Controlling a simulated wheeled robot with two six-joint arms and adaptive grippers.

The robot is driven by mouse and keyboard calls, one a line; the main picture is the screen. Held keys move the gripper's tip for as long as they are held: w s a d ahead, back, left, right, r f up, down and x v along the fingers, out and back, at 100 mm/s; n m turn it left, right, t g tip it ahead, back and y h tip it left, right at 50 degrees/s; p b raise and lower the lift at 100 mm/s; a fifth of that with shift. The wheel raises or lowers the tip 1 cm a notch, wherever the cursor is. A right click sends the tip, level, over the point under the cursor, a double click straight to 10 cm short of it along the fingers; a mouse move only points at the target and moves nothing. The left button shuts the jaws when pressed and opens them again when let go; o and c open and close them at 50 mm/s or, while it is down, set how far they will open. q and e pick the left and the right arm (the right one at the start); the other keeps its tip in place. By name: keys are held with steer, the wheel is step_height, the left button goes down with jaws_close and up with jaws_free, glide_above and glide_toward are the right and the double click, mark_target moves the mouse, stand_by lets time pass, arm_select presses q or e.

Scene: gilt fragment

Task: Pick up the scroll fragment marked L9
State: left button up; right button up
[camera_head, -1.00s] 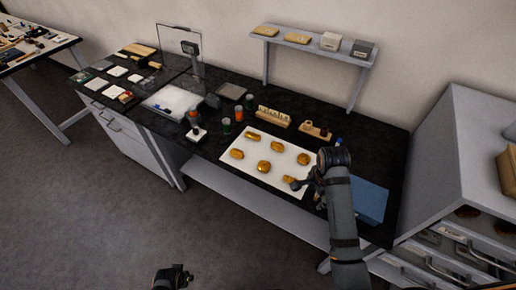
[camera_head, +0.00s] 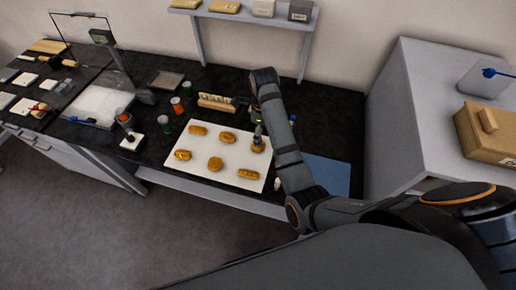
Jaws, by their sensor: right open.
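Several golden-brown scroll fragments lie on a white mat (camera_head: 205,180) on the black bench. They include one at the back left (camera_head: 198,130), one at the back middle (camera_head: 228,138), one at the front left (camera_head: 183,155), one at the front middle (camera_head: 215,163) and one at the front right (camera_head: 249,174). Any L9 mark is too small to read. My right gripper (camera_head: 258,138) points down, open, just over the back-right fragment (camera_head: 259,147) and partly hides it. I cannot tell whether they touch. My left gripper is out of view.
A wooden rack (camera_head: 216,103) stands behind the mat, and coloured jars (camera_head: 177,105) stand to its left. A blue sheet (camera_head: 328,175) lies to the right. A grey cabinet (camera_head: 425,95) bounds the bench on the right, and a shelf (camera_head: 250,17) overhangs the back.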

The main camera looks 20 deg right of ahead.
steer(key=shift+w+d+f, duration=0.2)
steer(key=shift+w+f, duration=0.1)
steer(key=shift+f, duration=0.25)
steer(key=shift+w+d+f, duration=0.2)
steer(key=shift+w+f, duration=0.05)
steer(key=shift+f, duration=0.25)
steer(key=shift+s+a+f, duration=0.1)
steer(key=shift+a, duration=0.1)
steer(key=shift+s+a+f+p, duration=0.15)
steer(key=shift+a+f+p, duration=0.3)
steer(key=shift+a+f, duration=0.05)
steer(key=shift+s+a+f+p, duration=0.15)
steer(key=shift+a+f+p, duration=0.25)
steer(key=shift+a+f, duration=0.05)
step_height(320, 180, down, 2)
steer(key=shift+w+f, duration=0.15)
steer(key=shift+f, duration=0.05)
steer(key=shift+w+d+f, duration=0.15)
steer(key=shift+d+f, duration=0.05)
steer(key=shift+a+r, duration=0.1)
steer(key=c, duration=0.6)
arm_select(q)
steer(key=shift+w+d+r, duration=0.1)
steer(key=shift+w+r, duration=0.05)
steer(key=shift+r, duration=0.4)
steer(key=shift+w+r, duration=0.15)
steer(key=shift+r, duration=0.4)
arm_select(e)
steer(key=c, duration=0.5)
